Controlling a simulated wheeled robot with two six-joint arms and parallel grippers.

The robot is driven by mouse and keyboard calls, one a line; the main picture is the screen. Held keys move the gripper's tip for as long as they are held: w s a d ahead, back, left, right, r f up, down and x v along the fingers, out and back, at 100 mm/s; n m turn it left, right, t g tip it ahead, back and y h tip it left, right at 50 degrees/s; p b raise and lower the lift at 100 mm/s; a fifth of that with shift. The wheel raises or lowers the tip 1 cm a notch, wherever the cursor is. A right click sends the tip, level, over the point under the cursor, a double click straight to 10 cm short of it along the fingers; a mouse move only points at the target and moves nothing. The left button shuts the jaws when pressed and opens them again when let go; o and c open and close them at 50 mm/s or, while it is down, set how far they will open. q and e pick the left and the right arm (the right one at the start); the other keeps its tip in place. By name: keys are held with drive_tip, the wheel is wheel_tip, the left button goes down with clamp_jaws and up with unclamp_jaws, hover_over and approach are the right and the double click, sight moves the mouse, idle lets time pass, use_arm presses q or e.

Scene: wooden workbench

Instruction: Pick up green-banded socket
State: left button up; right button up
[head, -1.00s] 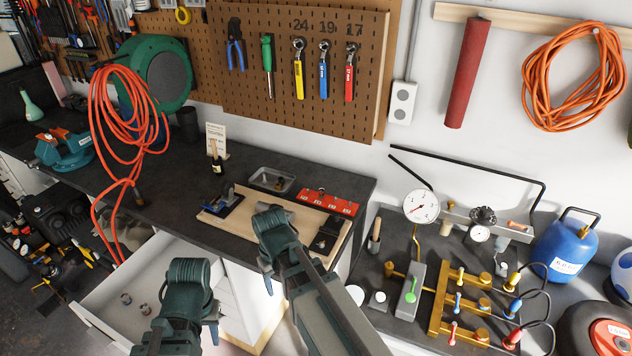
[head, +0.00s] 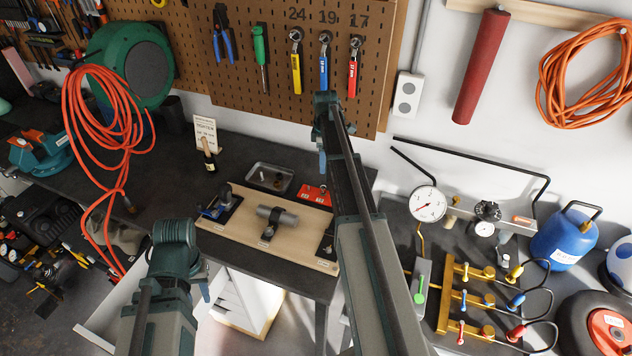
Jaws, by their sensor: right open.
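I cannot make out a green-banded socket; any coloured bands are too small to tell. A red socket rail (head: 314,195) lies at the back right of the bench, partly hidden by my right arm. A small metal tray (head: 285,186) beside it holds small parts. My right gripper (head: 322,160) is open, hanging above the bench near the rail, in front of the pegboard's lower edge. My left gripper (head: 205,290) is low at the front, over the drawer area; its fingers are mostly hidden by its own wrist.
A wooden board (head: 225,231) with a clamped grey cylinder (head: 284,216) lies along the bench front. An open white drawer (head: 95,325) is below at left. Orange hose (head: 85,150) hangs at left. A gauge (head: 427,204) and brass valves (head: 460,298) fill the right bench.

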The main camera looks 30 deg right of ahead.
drive_tip(key=shift+w+d, duration=0.1)
drive_tip(key=b, duration=0.9)
hover_over(323, 187)
drive_tip(key=f, duration=0.8)
drive_tip(key=shift+s+a+f, duration=0.2)
drive_tip(key=shift+s+f, duration=0.05)
drive_tip(key=shift+s, duration=0.1)
drive_tip(key=shift+f, duration=0.1)
wheel_tip(323, 187, down, 5)
drive_tip(key=b, duration=0.5)
drive_tip(key=shift+w+f, duration=0.1)
clamp_jaws()
